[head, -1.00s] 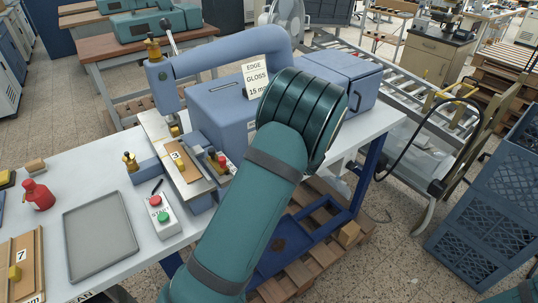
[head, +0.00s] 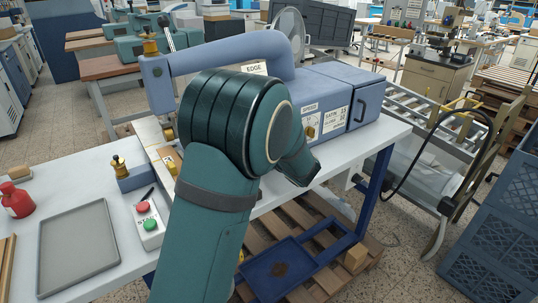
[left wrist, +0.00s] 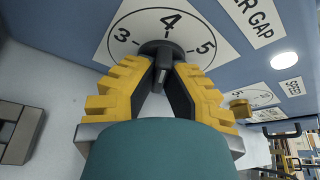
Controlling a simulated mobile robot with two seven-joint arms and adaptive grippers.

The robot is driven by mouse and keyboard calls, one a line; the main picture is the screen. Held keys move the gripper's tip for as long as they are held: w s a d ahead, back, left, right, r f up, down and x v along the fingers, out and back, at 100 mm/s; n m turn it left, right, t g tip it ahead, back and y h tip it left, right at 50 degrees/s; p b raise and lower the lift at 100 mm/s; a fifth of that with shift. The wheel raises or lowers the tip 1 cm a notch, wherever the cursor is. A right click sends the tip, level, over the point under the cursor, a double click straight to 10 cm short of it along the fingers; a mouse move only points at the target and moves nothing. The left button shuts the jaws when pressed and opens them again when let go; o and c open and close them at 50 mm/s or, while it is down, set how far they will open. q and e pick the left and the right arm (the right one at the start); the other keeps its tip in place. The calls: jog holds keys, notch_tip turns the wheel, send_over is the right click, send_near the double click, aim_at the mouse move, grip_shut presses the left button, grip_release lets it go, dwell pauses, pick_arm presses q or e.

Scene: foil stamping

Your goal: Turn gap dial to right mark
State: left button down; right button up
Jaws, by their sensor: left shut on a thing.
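The gap dial (left wrist: 165,50) is a dark knob on a white scale plate marked 3, 4 and 5 on the blue press face. The 4 stands straight above the knob, with 3 to its left and 5 to its right. My left gripper (left wrist: 165,72), with yellow-backed dark fingers, is shut on the knob. I cannot tell exactly where its pointer aims. A label ending in "GAP" (left wrist: 257,20) is right of the plate. In the head view my teal arm hides the dial and gripper in front of the blue press (head: 235,57). My right gripper is not in view.
A smaller dial with a yellow knob (left wrist: 240,107) and a speed label sits farther right. On the table are a grey tray (head: 78,245), a red bottle (head: 16,200) and a button box (head: 149,222). A roller conveyor stands behind the press.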

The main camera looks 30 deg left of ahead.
pick_arm(q)
jog(key=c, duration=1)
grip_release()
jog(key=shift+a, duration=0.1)
jog(key=v, duration=1.2)
